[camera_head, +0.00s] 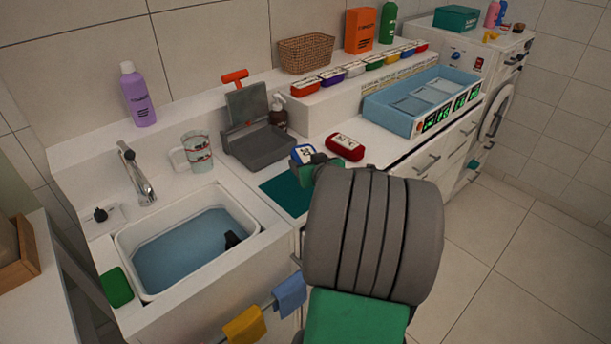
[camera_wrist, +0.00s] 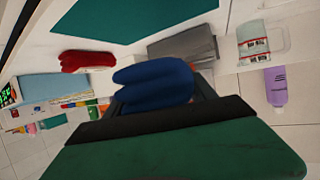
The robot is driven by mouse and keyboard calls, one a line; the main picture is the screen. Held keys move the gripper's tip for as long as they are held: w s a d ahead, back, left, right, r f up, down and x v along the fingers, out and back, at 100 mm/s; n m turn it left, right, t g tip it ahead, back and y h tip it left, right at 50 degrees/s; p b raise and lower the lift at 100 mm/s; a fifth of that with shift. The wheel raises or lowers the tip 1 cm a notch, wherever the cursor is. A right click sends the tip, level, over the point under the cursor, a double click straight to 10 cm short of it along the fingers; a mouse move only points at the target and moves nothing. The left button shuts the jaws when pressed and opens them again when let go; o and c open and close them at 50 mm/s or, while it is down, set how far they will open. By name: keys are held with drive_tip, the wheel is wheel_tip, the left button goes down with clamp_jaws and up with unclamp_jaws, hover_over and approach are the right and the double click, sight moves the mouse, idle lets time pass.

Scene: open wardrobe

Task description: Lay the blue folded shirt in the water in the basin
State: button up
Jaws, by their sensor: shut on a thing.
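The blue folded shirt (camera_head: 301,152), a small bundle with a white label, is held in my gripper (camera_head: 314,165) above the counter by the teal mat. In the wrist view the blue shirt (camera_wrist: 155,82) sits between the dark fingers of my gripper (camera_wrist: 162,97), which is shut on it. The white basin (camera_head: 124,240) is to the left of my gripper in the head view. Blue water (camera_head: 185,250) fills its lower part, and a small dark thing (camera_head: 232,239) shows at its right side. My arm hides part of the counter.
A red folded bundle (camera_head: 345,147) lies on the counter beyond my gripper. The teal mat (camera_head: 282,194) lies right of the basin. Cloths hang on the front rail.

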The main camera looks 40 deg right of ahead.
drive_tip(key=w+d+f, duration=0.1)
drive_tip(key=f, duration=0.1)
drive_tip(key=w+f, duration=0.1)
drive_tip(key=f, duration=0.1)
drive_tip(key=w+d+f, duration=0.1)
drive_tip(key=w, duration=0.1)
drive_tip(key=shift+w+d+f, duration=0.1)
drive_tip(key=shift+d+f, duration=0.2)
drive_tip(key=shift+f, duration=0.1)
wheel_tip(320, 180, down, 3)
drive_tip(key=shift+w+d+r+p, duration=0.1)
drive_tip(key=shift+p, duration=0.25)
drive_tip(key=shift+f, duration=0.25)
drive_tip(key=shift+f, duration=0.1)
drive_tip(key=shift+f+b, duration=0.15)
drive_tip(key=shift+b, duration=0.15)
drive_tip(key=o, duration=1.4)
